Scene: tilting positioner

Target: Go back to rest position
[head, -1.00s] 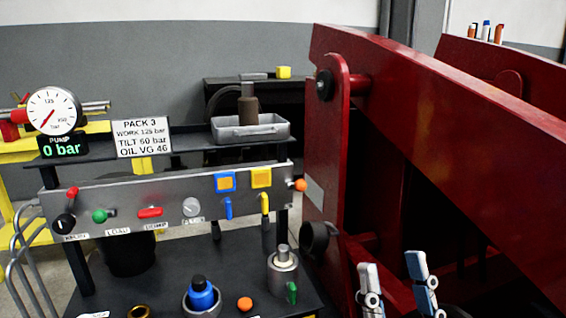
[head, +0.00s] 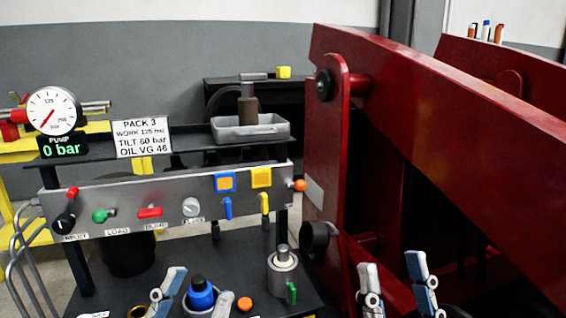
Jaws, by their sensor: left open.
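My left gripper (head: 196,290) is at the bottom of the head view, low over the front of the dark bench. Its two pale blue and white fingers are apart. My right gripper (head: 394,282) is at the bottom right, in front of the red machine frame (head: 440,85). Its fingers are apart with nothing between them. The lower parts of both grippers are cut off by the picture edge.
The control panel (head: 125,205) with knobs and levers stands behind the bench (head: 105,290). A grey metal cylinder (head: 283,272), an orange knob (head: 244,304) and a brass ring (head: 138,312) are near my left gripper. A grey tray (head: 250,131) sits on the shelf.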

